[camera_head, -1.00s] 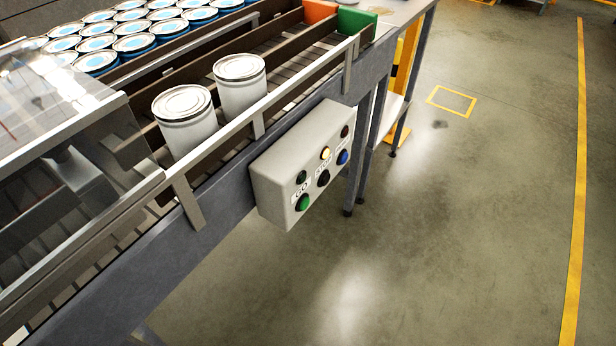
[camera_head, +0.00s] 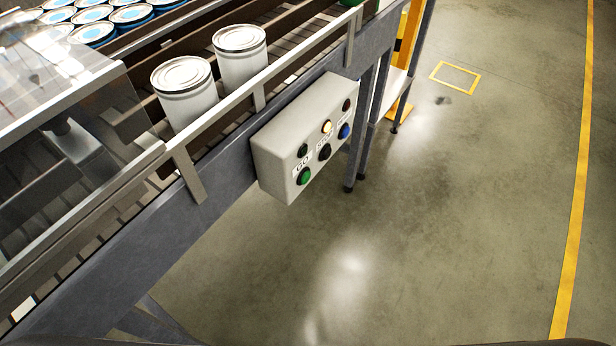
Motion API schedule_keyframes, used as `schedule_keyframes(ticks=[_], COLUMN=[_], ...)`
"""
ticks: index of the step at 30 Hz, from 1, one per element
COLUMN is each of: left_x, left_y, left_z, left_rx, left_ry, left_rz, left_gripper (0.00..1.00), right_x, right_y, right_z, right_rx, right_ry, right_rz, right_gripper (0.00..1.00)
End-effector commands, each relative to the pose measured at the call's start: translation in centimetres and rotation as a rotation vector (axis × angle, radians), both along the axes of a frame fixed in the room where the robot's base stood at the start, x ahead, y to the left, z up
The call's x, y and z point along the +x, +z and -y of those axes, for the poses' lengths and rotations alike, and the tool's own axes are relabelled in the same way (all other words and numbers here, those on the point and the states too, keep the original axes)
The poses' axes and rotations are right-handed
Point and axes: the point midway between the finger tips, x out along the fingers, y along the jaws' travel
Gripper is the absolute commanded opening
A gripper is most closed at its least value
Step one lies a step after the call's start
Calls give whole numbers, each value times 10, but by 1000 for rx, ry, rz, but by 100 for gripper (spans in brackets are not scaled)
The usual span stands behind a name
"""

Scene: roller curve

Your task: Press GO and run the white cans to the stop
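Two white cans with metal lids stand upright on the roller conveyor lane: a nearer white can (camera_head: 186,98) on the left and a farther white can (camera_head: 241,62) on the right, close together. The control box (camera_head: 276,146) hangs on the conveyor's side. It carries the green GO button (camera_head: 304,176), a black button (camera_head: 324,152) and a blue button (camera_head: 344,131). The lamp (camera_head: 327,127) above the black button glows yellowish; the lamps above the other two are dark. Neither gripper is in view.
A clear guard cover (camera_head: 50,80) stands over the conveyor at left. Several blue-and-white cans (camera_head: 92,34) fill the lane behind. A metal guard rail (camera_head: 225,107) runs in front of the white cans. The concrete floor (camera_head: 450,230) at right is clear.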

Motion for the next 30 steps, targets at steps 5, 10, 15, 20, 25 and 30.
schedule_keyframes(ticks=[5,10,15,20,25,30], left_x=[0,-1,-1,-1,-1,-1], left_y=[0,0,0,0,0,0], left_z=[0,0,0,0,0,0], left_rx=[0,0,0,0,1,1], left_ry=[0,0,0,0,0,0], left_rz=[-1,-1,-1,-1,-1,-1], left_gripper=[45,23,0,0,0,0], right_x=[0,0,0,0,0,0], right_y=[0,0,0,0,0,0], right_z=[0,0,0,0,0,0], right_rx=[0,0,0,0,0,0], right_ry=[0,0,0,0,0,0], right_rz=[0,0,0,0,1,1], right_gripper=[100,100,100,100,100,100])
